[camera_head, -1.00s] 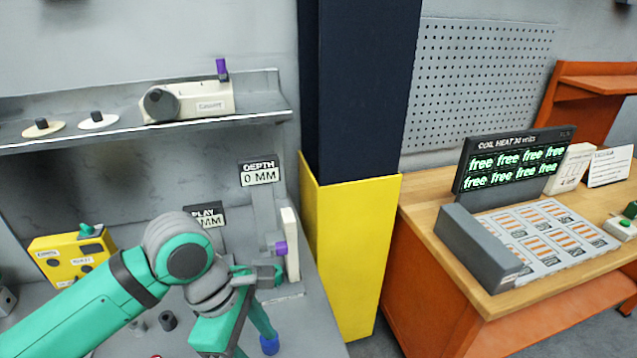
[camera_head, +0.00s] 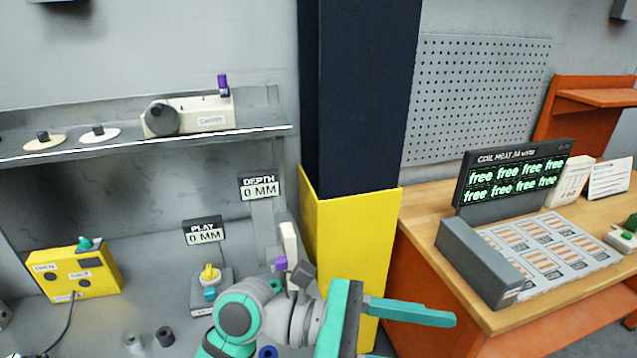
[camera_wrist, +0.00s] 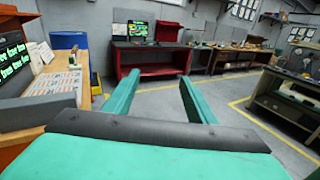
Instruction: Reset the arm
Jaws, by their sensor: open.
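My gripper (camera_wrist: 160,80) is open and empty, with its two green fingers apart in the wrist view. In the head view my gripper (camera_head: 405,330) is at the lower middle, in front of the yellow column base, with a finger pointing right toward the wooden bench. The wrist view looks out over open floor to distant benches. My arm partly hides the depth gauge stand (camera_head: 288,240), which has a purple knob. The play gauge (camera_head: 204,232) reads 0 MM, and the depth display (camera_head: 259,187) reads 0 MM.
A dark column with a yellow base (camera_head: 340,230) stands close behind my gripper. A wooden bench (camera_head: 425,205) at right holds a coil heat display (camera_head: 513,180) and a tray of coils. A yellow box (camera_head: 75,275) and small cylinders sit at left. Floor (camera_wrist: 262,125) is clear ahead.

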